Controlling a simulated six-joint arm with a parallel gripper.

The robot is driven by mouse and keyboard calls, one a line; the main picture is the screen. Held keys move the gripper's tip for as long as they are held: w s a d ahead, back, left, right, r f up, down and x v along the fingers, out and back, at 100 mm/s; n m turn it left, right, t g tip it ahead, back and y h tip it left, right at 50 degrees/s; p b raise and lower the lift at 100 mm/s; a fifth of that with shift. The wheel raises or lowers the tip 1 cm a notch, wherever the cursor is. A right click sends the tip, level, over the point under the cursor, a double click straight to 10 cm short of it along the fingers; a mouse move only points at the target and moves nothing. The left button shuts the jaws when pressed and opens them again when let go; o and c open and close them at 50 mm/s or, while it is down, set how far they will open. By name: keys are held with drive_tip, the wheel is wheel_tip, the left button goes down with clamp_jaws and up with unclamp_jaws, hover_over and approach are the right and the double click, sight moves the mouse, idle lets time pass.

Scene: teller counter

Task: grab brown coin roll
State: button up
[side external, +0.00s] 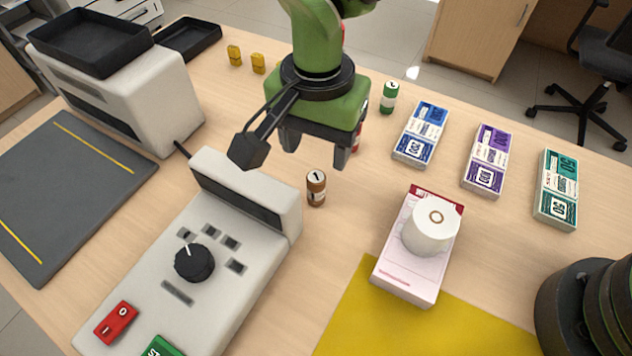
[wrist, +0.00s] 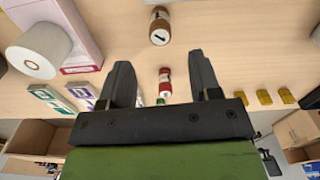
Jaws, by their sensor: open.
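The brown coin roll (side external: 316,188) stands upright on the wooden counter, just right of the grey control box. In the wrist view the brown coin roll (wrist: 160,26) is at the top middle, beyond the fingertips. My gripper (side external: 318,155) is open and empty, above the counter and a little behind the brown roll. In the wrist view my gripper (wrist: 161,70) shows two dark fingers spread apart, with a red coin roll (wrist: 165,82) seen between them. In the side view this red roll (side external: 357,138) is partly hidden by a finger.
A green coin roll (side external: 389,97) stands farther back. Blue (side external: 421,133), purple (side external: 486,160) and teal (side external: 557,188) note bundles lie to the right. A paper roll (side external: 431,229) sits on a pink-and-white box (side external: 400,270) at the front. The grey control box (side external: 250,262) stands close left of the brown roll.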

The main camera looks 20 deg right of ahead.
sight(316, 176)
wheel_tip(316, 176, down, 7)
drive_tip(key=shift+s+r, duration=0.1)
drive_tip(key=shift+a, duration=0.1)
clamp_jaws()
idle(0.3)
